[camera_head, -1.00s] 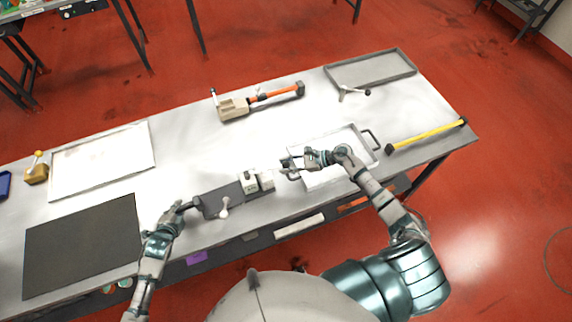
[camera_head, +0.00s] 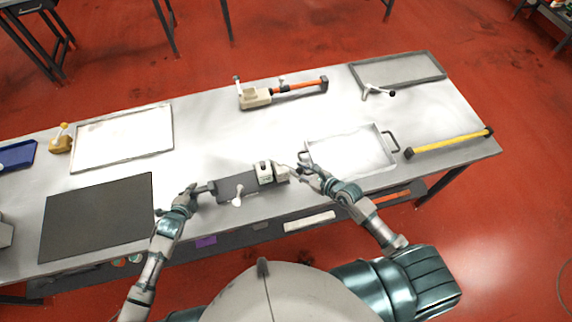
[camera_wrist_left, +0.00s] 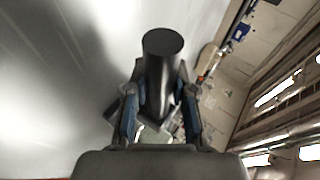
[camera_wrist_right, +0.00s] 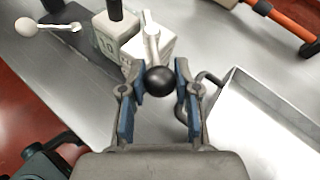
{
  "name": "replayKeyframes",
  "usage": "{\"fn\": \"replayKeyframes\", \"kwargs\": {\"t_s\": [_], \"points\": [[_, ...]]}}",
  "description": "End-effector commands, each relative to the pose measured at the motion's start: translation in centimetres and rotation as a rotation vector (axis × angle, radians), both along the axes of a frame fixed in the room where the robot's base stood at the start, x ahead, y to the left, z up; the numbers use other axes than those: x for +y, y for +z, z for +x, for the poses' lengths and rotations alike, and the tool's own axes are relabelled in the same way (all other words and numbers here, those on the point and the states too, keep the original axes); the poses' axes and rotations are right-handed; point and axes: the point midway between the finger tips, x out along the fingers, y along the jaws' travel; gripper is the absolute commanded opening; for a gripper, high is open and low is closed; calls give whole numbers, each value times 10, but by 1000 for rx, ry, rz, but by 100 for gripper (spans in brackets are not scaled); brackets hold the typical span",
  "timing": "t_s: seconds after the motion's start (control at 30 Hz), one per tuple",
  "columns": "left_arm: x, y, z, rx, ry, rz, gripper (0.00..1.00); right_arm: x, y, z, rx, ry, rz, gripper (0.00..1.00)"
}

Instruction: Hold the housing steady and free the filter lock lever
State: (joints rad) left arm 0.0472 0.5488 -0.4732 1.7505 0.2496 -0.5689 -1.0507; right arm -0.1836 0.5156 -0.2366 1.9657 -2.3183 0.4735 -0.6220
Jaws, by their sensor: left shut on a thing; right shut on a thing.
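The housing is a dark grey plate (camera_head: 229,187) with pale blocks (camera_head: 265,172) at its right end, lying near the table's front edge. A white lever with a round knob (camera_head: 238,196) sits on its front side. My left gripper (camera_head: 192,190) is shut on the black cylindrical handle (camera_wrist_left: 162,75) at the housing's left end. My right gripper (camera_head: 302,172) is at the right end of the blocks.
A white tray with handles (camera_head: 384,165) stands right of my right gripper. A yellow bar (camera_head: 450,142) lies farther right. A beige tool with an orange handle (camera_head: 298,87) lies behind. A dark mat (camera_head: 97,220) lies at left. The table middle is clear.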

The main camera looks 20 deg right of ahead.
Motion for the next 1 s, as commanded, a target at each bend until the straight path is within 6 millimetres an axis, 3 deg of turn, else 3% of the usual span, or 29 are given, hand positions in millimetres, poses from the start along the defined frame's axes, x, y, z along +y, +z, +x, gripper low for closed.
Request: {"fn": "replayKeyframes", "kwargs": {"t_s": [0.03,0.5,1.0], "points": [[-2,-11,-7,25,-3,4,0,8,0,-4,3,-35,18,0],[-2,-11,-7,24,-3,6,0,19,1,-13,1,-295,10,0],[-2,-11,-7,25,-3,7,0,19,-1,-15,7,-348,-2,0]]}}
